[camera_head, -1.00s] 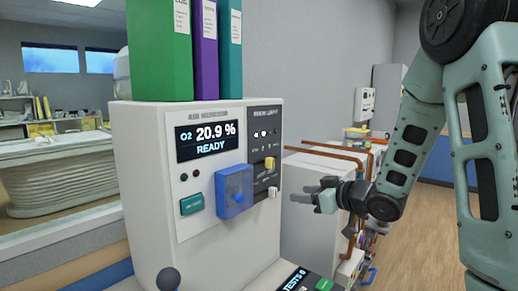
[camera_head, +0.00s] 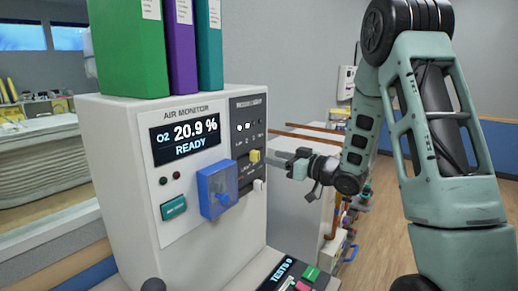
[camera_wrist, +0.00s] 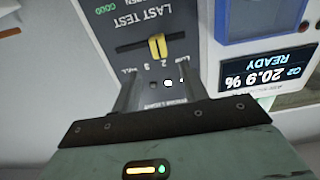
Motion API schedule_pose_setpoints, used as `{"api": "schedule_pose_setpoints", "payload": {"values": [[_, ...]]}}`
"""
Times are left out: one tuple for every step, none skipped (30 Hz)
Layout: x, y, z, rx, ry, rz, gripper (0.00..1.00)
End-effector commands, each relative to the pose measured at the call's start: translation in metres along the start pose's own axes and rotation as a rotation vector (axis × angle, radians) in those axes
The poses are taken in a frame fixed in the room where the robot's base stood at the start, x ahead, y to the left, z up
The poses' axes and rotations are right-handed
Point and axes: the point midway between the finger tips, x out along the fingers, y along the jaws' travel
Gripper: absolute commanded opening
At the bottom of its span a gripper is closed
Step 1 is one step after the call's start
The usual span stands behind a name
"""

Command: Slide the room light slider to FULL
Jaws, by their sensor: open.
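The yellow room light slider knob (camera_head: 255,156) sits in a slot on the dark room light panel (camera_head: 240,108), on the right of the air monitor front. In the wrist view the knob (camera_wrist: 157,47) shows upside down, near the scale mark 2, between the LOW and FULL ends. FULL is at picture left there. My gripper (camera_head: 283,159) is just right of the knob in the head view. In the wrist view its two fingers (camera_wrist: 160,80) are spread, with the knob ahead of them. No contact is visible.
A blue covered switch (camera_head: 217,190) is left of the slider and a white switch (camera_head: 260,185) is below it. Binders (camera_head: 180,45) stand on top of the monitor (camera_head: 120,200). Copper pipes run behind my gripper. Two indicator lights on the panel are lit.

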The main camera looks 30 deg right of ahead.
Motion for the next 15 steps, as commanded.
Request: {"api": "schedule_pose_setpoints", "payload": {"values": [[0.012, -0.001, -0.003, 0.002, 0.0, -0.004, 0.44], [0.018, -0.002, -0.003, 0.002, 0.0, -0.004, 0.44], [0.025, -0.001, -0.003, 0.001, 0.0, -0.002, 0.44], [0.031, -0.001, -0.003, 0.001, -0.001, -0.003, 0.44], [0.036, -0.001, -0.003, 0.001, -0.001, -0.003, 0.44], [0.043, -0.001, -0.003, 0.001, 0.0, -0.003, 0.44], [0.047, -0.001, -0.002, 0.0, 0.0, -0.003, 0.44], [0.051, -0.001, -0.002, 0.0, 0.0, -0.002, 0.44], [0.056, 0.0, -0.002, 0.0, 0.0, -0.001, 0.44], [0.059, 0.0, -0.002, -0.001, 0.0, -0.001, 0.44], [0.061, 0.0, -0.001, 0.0, -0.001, -0.001, 0.44], [0.064, 0.0, -0.001, 0.0, -0.001, -0.001, 0.44], [0.066, 0.0, -0.001, 0.0, -0.001, 0.0, 0.44], [0.067, 0.0, -0.001, 0.0, 0.0, 0.0, 0.44], [0.068, 0.0, -0.001, 0.0, 0.0, 0.001, 0.44]]}}
